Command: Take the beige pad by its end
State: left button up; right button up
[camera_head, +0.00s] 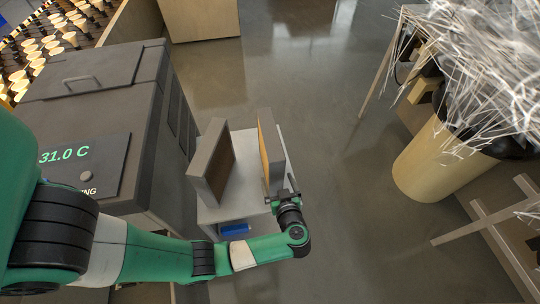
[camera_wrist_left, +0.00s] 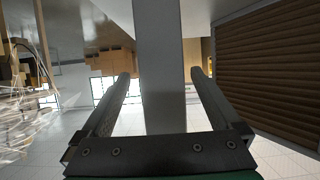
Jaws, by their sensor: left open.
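The beige pad (camera_head: 265,145) stands upright on the right side of a small grey cart, its tan face toward the left and its edge grey. My left gripper (camera_head: 284,194) is at the pad's near end and is open. In the left wrist view, the pad's grey end (camera_wrist_left: 158,60) runs between the two open fingers (camera_wrist_left: 160,85), with a gap visible on each side. Its lower part is hidden behind the gripper's palm. My right gripper is not in view.
A second upright pad (camera_head: 208,165) with a brown face stands left on the cart (camera_head: 239,205); its ribbed brown face (camera_wrist_left: 270,70) is close to the right finger in the wrist view. A grey oven (camera_head: 125,110) stands left. A wooden bin (camera_head: 440,160) stands right. Floor between is clear.

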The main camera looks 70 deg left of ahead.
pick_arm(q)
jog(key=shift+a+f, duration=0.2)
jog(key=shift+a, duration=0.05)
jog(key=b+x, duration=0.2)
jog(key=x, duration=0.2)
jog(key=shift+s+a, duration=0.1)
jog(key=shift+s, duration=0.05)
jog(key=shift+a+b, duration=0.25)
jog(key=shift+b, duration=0.05)
jog(key=shift+r, duration=0.1)
grip_shut()
